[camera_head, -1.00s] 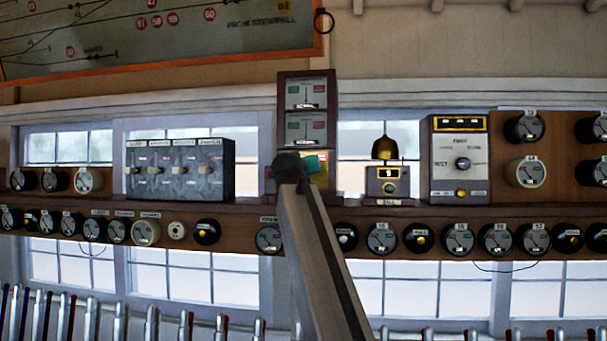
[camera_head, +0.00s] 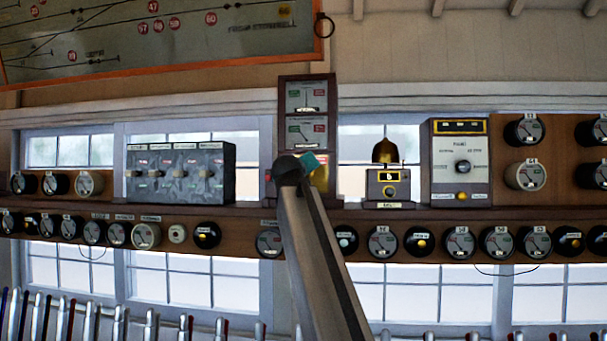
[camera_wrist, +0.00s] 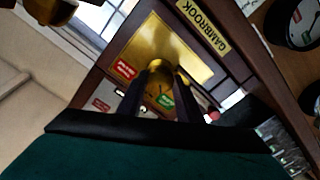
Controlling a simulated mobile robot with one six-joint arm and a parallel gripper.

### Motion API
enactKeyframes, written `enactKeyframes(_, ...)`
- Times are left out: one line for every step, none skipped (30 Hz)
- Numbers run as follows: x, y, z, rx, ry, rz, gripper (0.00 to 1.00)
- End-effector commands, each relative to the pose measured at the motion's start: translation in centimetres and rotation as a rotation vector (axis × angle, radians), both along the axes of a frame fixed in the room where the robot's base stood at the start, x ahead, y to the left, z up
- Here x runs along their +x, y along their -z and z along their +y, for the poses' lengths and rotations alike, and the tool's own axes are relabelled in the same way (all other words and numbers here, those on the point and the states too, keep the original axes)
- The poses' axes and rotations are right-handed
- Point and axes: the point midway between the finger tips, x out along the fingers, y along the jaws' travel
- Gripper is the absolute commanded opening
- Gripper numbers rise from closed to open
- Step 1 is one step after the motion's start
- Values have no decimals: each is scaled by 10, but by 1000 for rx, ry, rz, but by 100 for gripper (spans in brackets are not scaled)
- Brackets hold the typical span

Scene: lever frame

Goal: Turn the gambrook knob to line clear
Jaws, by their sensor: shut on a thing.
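The gambrook instrument is a tall dark wooden case (camera_head: 283,110) at the centre in the head view, with two dials. Its nameplate GAMBROOK (camera_wrist: 204,25) shows in the wrist view, beside a brass plate (camera_wrist: 160,45). The brass knob (camera_wrist: 158,90) is between the dark fingers of my gripper (camera_wrist: 160,84), which is shut on it. The fingers partly hide the knob. In the head view my arm hides the case's lower part.
A brass bell (camera_head: 385,151) stands on the shelf just right of the case. A grey four-switch box (camera_head: 180,172) is at left and a panel with a knob (camera_head: 459,150) at right. Round dials line the shelf front. Lever tops (camera_head: 90,318) stand below.

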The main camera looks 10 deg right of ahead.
Motion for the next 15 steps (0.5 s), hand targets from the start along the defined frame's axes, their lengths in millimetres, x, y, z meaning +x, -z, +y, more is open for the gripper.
enactKeyframes(0, 0, 0, 1, -1, -1, 10)
enactKeyframes(0, 0, 0, 1, -1, -1, 10)
enactKeyframes(0, 0, 0, 1, -1, -1, 36)
enactKeyframes(0, 0, 0, 1, -1, -1, 41)
enactKeyframes(0, 0, 0, 1, -1, -1, 46)
enactKeyframes(0, 0, 0, 1, 0, 0, 51)
enactKeyframes(0, 0, 0, 1, 0, 0, 51)
enactKeyframes(0, 0, 0, 1, 0, 0, 51)
enactKeyframes(0, 0, 0, 1, 0, 0, 51)
enactKeyframes(0, 0, 0, 1, 0, 0, 51)
enactKeyframes(0, 0, 0, 1, 0, 0, 51)
enactKeyframes(0, 0, 0, 1, 0, 0, 51)
enactKeyframes(0, 0, 0, 2, 0, -1, 51)
enactKeyframes(0, 0, 0, 2, 0, -1, 51)
enactKeyframes(0, 0, 0, 2, 0, -1, 51)
